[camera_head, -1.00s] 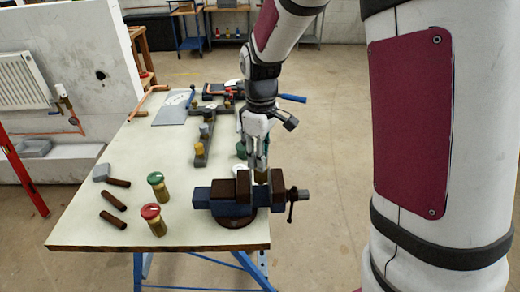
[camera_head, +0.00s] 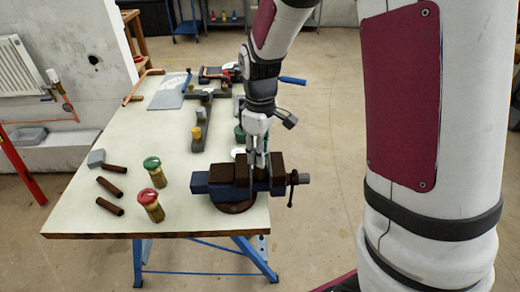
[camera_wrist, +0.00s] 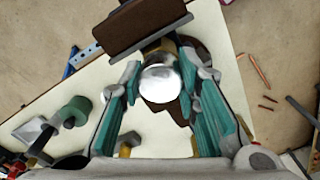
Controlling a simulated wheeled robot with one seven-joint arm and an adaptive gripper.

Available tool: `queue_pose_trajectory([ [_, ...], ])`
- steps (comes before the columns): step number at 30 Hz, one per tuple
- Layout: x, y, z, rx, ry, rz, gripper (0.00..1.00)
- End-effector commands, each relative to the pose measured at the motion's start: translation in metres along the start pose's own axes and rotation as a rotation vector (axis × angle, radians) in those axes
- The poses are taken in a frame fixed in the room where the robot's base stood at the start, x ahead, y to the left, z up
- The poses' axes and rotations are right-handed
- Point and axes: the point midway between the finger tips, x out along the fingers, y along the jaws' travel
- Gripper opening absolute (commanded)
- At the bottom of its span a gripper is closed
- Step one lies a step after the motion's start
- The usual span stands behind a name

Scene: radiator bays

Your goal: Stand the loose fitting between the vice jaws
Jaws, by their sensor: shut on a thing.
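The vice (camera_head: 222,190) has a blue body and dark brown jaws and stands at the table's front right corner. My gripper (camera_head: 258,158) points down just above the jaw gap. In the wrist view my gripper (camera_wrist: 160,78) has its teal fingers on both sides of the loose fitting, shut on it. The fitting (camera_wrist: 160,84) shows a shiny silver round top and a little brass behind it. A brown vice jaw (camera_wrist: 140,25) lies close beyond it. In the head view the fitting is hidden by the jaws and fingers; I cannot tell its depth in the gap.
A green-topped brass fitting (camera_head: 152,171) and a red-topped one (camera_head: 151,205) stand left of the vice. Brown pipe pieces (camera_head: 109,187) lie at the table's left. A dark rack with a brass piece (camera_head: 196,134) stands behind. The table's left middle is clear.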

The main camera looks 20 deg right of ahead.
Motion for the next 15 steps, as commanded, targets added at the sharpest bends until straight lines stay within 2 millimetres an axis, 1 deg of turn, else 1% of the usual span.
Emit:
queue_pose_trajectory([
  [3, -0.0005, 0.0002, -0.0002, 0.000, 0.001, 0.001, 0.00],
  [4, -0.0005, 0.0002, -0.0002, 0.000, 0.001, 0.001, 0.36],
  [5, -0.0005, 0.0002, -0.0002, 0.000, 0.001, 0.001, 0.43],
  [6, -0.0005, 0.0002, -0.0002, 0.000, 0.001, 0.001, 0.52],
  [15, -0.0002, -0.0001, 0.0001, 0.000, 0.000, 0.000, 0.53],
])
